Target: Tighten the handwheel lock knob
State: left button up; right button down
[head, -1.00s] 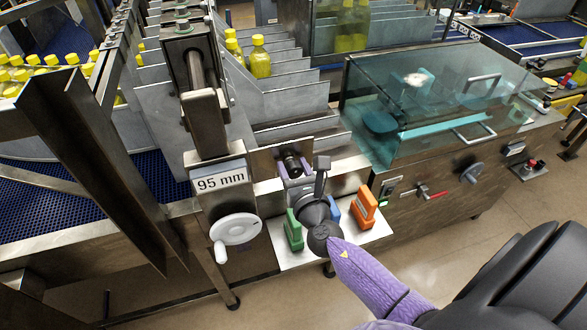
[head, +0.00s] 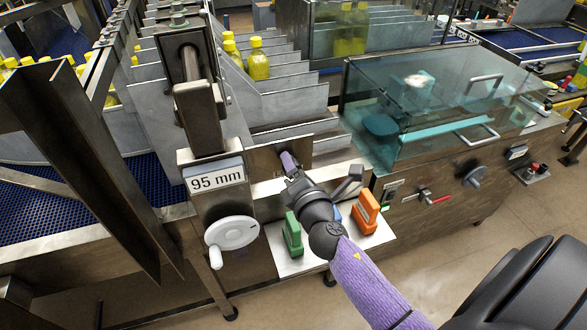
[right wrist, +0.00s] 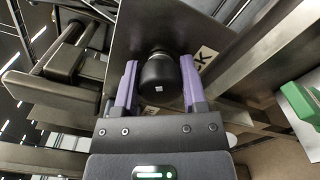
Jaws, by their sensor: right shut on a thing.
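The black lock knob (right wrist: 160,82) has a small white square on its face and stands out from a metal plate in the right wrist view. My right gripper (head: 288,165) is shut on it, with a purple finger on each side. In the head view the gripper hides most of the knob. The white handwheel (head: 232,232) with its crank handle is below and left of my right gripper, under the "95 mm" sign (head: 216,178). Nothing touches the handwheel. My left gripper is not in view.
A green block (head: 292,236) and an orange block (head: 367,212) stand on a light shelf (head: 285,264) beneath my right wrist. Metal lane dividers and yellow bottles (head: 257,62) are behind. A clear-covered machine (head: 405,100) is at right.

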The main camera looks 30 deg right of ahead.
jog(key=m, duration=0.3)
jog(key=shift+f, duration=0.15)
jog(key=shift+m+b, duration=0.3)
jog(key=shift+m, duration=1.2)
jog(key=shift+f, duration=0.1)
jog(key=shift+c, duration=0.7)
grip_release()
jog(key=b+v, duration=0.1)
jog(key=v, duration=0.9)
